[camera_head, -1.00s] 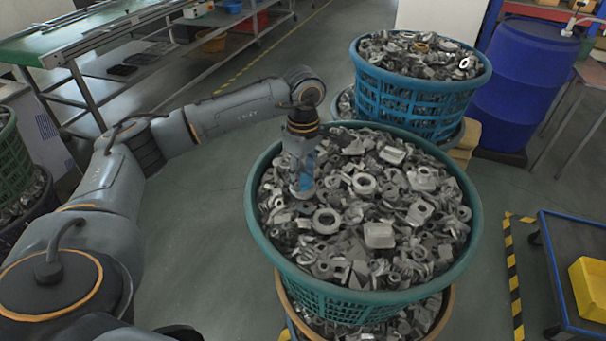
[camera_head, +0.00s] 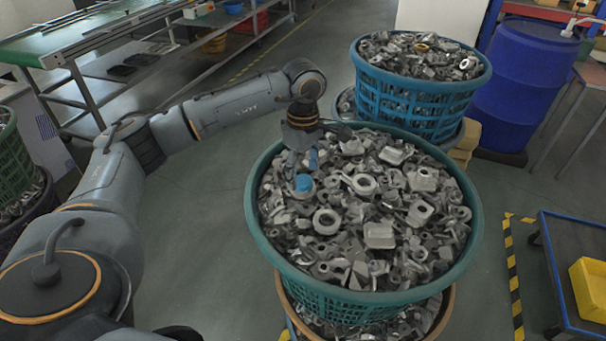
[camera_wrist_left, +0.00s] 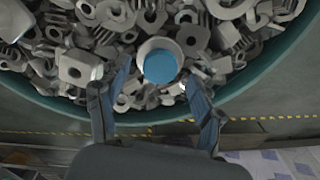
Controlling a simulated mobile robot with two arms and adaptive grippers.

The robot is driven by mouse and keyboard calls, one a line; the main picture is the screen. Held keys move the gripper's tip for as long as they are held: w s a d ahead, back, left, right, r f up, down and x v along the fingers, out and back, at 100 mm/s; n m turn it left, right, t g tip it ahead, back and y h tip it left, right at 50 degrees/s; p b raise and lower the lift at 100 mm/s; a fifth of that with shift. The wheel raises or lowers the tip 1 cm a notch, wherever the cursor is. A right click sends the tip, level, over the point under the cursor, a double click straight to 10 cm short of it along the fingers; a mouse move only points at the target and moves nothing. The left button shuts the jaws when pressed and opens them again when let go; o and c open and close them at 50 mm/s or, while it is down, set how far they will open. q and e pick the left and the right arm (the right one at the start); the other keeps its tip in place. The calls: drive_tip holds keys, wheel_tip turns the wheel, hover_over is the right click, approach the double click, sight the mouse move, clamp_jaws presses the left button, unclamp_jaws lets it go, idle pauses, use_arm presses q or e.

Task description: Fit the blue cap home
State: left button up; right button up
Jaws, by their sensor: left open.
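The blue cap (camera_head: 303,183) sits in the mouth of a pale round metal part on the left side of the heap in the green basket (camera_head: 262,235). In the left wrist view the cap (camera_wrist_left: 160,66) is a blue disc with the part's pale rim (camera_wrist_left: 146,46) around it. How deep it sits I cannot tell. My left gripper (camera_head: 303,162) is just behind the cap, its fingers spread and empty. In the left wrist view the fingers stand apart on either side, nearer the camera than the cap. My right gripper is not in view.
Loose metal parts (camera_head: 379,236) fill the green basket around the cap. A blue basket (camera_head: 415,98) of parts and a blue drum (camera_head: 520,85) stand behind. A blue cart (camera_head: 560,275) with a yellow bin (camera_head: 590,285) is at right. Open floor lies left of the green basket.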

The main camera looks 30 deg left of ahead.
sight(303, 180)
use_arm(q)
wheel_tip(303, 180, up, 10)
drive_tip(key=shift+r, duration=0.25)
idle(0.5)
